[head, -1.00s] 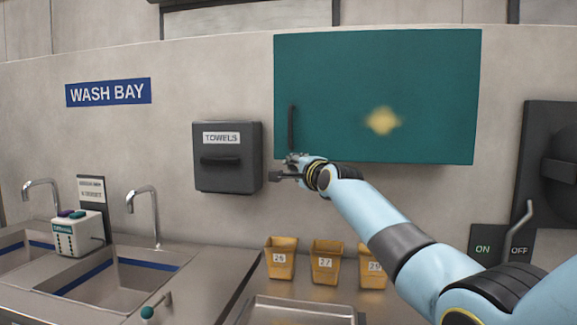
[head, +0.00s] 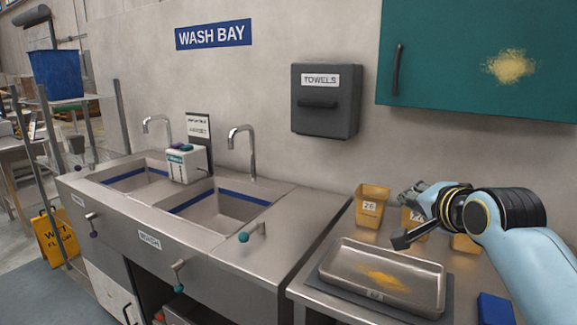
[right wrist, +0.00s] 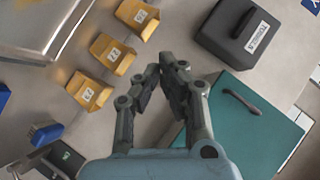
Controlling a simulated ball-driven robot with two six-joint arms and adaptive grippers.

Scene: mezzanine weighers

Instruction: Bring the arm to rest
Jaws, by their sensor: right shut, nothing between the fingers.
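My right arm comes in from the right in the head view. Its gripper (head: 408,195) hangs in the air in front of the yellow bins, above the back of the metal tray. In the right wrist view the fingers of this gripper (right wrist: 166,72) are together with nothing between them. The gripper touches nothing that I can see. My left gripper is not in view.
A metal tray (head: 340,262) with yellow powder lies on the counter. Yellow bins (head: 371,203) stand behind it, partly hidden by my gripper. A teal cabinet (head: 440,60) and a towel box (head: 325,115) hang on the wall. Sinks (head: 215,212) lie left; a blue block (head: 495,309) is front right.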

